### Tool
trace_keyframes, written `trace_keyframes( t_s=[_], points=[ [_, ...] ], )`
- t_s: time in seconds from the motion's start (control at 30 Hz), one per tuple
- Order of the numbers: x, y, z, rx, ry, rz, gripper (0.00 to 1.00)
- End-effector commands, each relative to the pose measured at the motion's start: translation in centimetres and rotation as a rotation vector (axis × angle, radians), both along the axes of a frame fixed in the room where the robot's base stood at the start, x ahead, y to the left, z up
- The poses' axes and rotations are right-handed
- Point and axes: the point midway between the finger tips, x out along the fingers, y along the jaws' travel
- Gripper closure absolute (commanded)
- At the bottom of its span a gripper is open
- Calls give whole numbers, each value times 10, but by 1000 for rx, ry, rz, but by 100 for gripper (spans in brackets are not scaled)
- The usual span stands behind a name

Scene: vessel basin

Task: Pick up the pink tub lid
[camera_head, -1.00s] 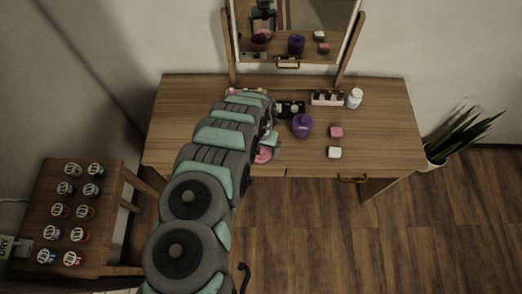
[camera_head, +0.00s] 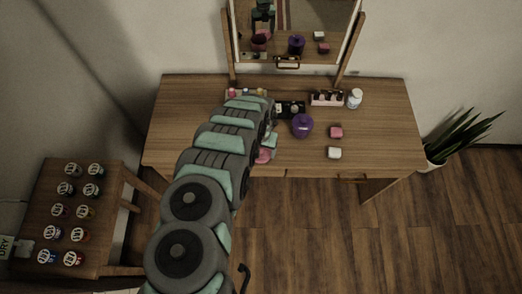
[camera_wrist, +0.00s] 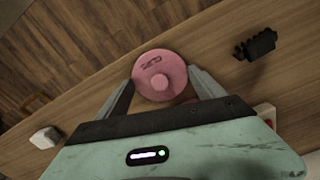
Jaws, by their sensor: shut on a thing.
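The pink tub lid (camera_wrist: 160,75) is a round disc with a small raised knob and a dark mark, seen from above in the wrist view. My gripper (camera_wrist: 161,80) is shut on it, one finger at each side of its rim. A darker pink part, which looks like the tub (camera_wrist: 186,97), shows partly below the lid. In the head view, pink (camera_head: 264,156) shows beside my gripper near the desk's front edge, and my arm covers much of that area. I cannot tell how far the lid is above the tub.
A purple lidded pot (camera_head: 302,126) stands right of my gripper. A pink block (camera_head: 336,132) and a white block (camera_head: 334,153) lie further right. The desk's right side is clear.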

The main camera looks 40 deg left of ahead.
Motion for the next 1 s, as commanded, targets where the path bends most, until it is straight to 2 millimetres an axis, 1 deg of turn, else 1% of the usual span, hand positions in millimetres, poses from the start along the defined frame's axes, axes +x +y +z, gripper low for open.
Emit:
trace_keyframes(
  t_s=[0.03, 0.17, 0.47, 0.67, 0.77, 1.0],
  points=[
    [0, 0, 0, 0, 0, 0, 52],
    [0, 0, 0, 0, 0, 0, 62],
    [0, 0, 1, 0, -1, 0, 62],
    [2, 1, 10, 1, -3, -1, 62],
    [1, 0, 18, 0, -1, -2, 62],
    [0, 1, 59, 3, 1, 0, 62]
  ],
)
